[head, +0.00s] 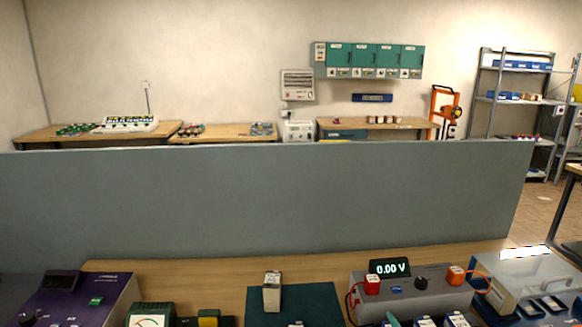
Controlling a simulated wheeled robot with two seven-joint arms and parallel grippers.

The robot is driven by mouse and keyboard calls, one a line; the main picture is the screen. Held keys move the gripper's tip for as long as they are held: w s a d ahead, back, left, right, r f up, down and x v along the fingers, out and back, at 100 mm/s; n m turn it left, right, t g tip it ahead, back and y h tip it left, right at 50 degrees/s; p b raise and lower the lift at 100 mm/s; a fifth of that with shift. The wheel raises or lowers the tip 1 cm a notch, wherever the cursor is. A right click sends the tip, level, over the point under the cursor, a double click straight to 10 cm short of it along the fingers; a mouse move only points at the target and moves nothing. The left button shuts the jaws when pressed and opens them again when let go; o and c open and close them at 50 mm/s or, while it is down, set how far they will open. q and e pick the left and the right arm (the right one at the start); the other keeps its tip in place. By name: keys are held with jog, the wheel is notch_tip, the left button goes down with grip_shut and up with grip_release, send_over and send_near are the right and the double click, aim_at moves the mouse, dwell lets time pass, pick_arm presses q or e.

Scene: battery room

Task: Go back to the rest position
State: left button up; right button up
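Neither of my grippers shows in the head view, and no part of my arms can be made out. In front of me is a wooden workbench (200,268) with a grey-blue divider panel (270,200) along its back. A pale upright block-like battery (272,292) stands on a dark green mat (308,300) near the middle. To its right is a grey tester (440,290) with a display (390,268) reading 0.00 V. The bottom of the picture cuts off the front of the bench.
A purple device (90,300) and a green analog meter (152,315) stand at the left. A white-lidded case (530,280) stands at the right. Beyond the divider are back tables (225,132), green cabinets (370,58), an orange hand truck (446,105) and metal shelving (515,95).

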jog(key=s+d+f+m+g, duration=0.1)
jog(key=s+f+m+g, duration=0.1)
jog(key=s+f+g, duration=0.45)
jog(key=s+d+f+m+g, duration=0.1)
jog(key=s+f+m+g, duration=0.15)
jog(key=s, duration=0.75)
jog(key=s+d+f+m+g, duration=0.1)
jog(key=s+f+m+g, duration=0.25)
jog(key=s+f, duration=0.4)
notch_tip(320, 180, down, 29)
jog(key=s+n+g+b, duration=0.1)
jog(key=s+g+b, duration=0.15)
jog(key=b, duration=0.25)
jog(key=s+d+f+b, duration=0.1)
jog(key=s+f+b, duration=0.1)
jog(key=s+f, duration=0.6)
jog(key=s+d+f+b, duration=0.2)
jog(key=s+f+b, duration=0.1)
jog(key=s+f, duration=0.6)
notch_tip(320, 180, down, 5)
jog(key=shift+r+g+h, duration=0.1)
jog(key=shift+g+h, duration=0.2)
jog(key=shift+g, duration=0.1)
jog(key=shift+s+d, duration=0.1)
